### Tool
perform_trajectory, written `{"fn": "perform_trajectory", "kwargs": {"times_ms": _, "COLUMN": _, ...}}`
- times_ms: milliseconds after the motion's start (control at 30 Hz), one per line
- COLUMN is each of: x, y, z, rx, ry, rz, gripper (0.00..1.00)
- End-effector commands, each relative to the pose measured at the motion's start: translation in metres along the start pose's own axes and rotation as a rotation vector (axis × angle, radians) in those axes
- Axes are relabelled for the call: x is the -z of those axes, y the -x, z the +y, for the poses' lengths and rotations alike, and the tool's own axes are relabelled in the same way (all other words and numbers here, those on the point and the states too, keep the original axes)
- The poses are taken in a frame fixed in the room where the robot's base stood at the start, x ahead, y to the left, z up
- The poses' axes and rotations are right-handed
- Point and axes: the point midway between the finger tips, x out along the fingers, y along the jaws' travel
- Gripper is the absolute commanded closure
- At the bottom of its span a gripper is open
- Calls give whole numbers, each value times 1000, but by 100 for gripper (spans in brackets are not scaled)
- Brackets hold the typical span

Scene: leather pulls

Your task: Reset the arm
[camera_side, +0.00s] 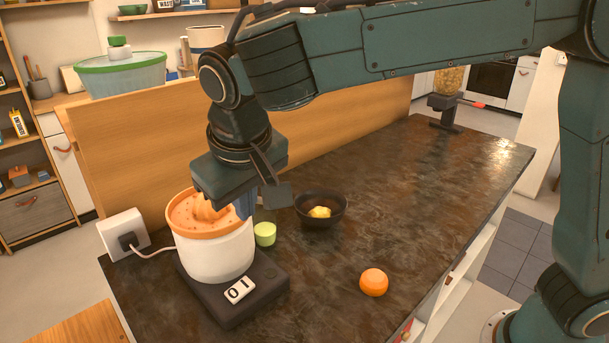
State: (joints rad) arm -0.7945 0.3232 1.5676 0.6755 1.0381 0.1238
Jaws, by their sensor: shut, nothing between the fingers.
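My arm reaches in from the right and bends down over the citrus juicer. My gripper (244,207) points down at the right side of the juicer's orange top, shut with nothing in it. Its fingertips are small in the picture, and I cannot tell whether they touch the juicer. The juicer (216,256) has a white body and an orange reamer bowl (186,219), and stands on a dark base with a white switch (240,290) marked 0 and 1.
An orange (374,282) lies on the dark countertop (420,215). A white socket box (124,234) and wooden backboard (130,160) stand behind. The counter's right part is mostly clear.

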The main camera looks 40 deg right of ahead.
Motion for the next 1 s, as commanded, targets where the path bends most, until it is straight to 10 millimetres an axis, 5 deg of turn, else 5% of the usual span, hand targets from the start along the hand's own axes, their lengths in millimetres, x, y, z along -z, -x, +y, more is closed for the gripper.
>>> {"fn": "perform_trajectory", "kwargs": {"times_ms": 200, "x": -7, "y": 18, "z": 73, "rx": 33, "ry": -22, "rz": 16, "gripper": 100}}
{"fn": "perform_trajectory", "kwargs": {"times_ms": 500, "x": -42, "y": 34, "z": 154, "rx": 72, "ry": -40, "rz": 46, "gripper": 100}}
{"fn": "perform_trajectory", "kwargs": {"times_ms": 1000, "x": -141, "y": 43, "z": 236, "rx": 121, "ry": -71, "rz": 122, "gripper": 100}}
